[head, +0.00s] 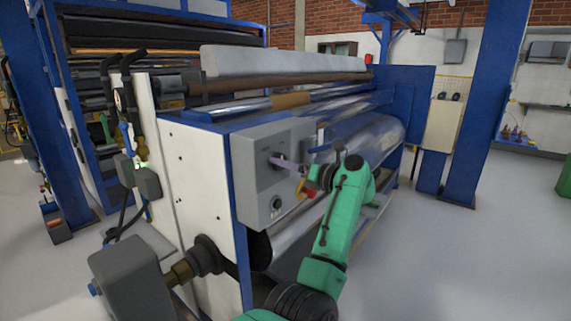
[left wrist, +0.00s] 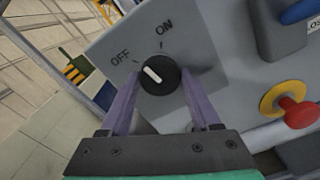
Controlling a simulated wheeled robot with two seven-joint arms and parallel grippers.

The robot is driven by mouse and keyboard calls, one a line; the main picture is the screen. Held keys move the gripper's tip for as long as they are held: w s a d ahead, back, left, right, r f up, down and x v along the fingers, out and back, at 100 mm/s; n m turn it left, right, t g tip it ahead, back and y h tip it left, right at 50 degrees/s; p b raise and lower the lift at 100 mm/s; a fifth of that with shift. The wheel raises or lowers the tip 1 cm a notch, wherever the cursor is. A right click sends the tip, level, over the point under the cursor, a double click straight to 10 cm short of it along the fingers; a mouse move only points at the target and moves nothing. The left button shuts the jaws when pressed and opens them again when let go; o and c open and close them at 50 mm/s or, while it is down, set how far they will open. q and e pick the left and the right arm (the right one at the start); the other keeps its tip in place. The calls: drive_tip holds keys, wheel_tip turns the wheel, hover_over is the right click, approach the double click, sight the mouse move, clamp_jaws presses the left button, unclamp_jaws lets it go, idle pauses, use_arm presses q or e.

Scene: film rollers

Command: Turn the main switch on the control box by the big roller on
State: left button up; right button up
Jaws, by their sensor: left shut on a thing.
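The grey control box (head: 250,178) is fixed to the end of the big roller machine. Its main switch is a round black knob (left wrist: 158,84) with a white pointer, between the marks OFF and ON. The pointer is tilted up and left, toward OFF. My left gripper (head: 279,161) reaches the box face from the right, and its purple fingers stand on either side of the knob, shut on it. In the left wrist view the left gripper (left wrist: 160,77) shows both fingertips at the knob's sides. My right gripper is not in view.
A red mushroom button (left wrist: 297,112) on a yellow ring and a blue-grey part (left wrist: 275,30) sit close to the right of the knob. A second black knob (head: 277,203) is lower on the box. The big roller (head: 372,138) lies behind my arm. Open floor lies right.

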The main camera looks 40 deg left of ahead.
use_arm(q)
drive_tip(key=shift+m+p, duration=2.05)
drive_tip(key=shift+m, duration=2.55)
drive_tip(key=o, duration=1.4)
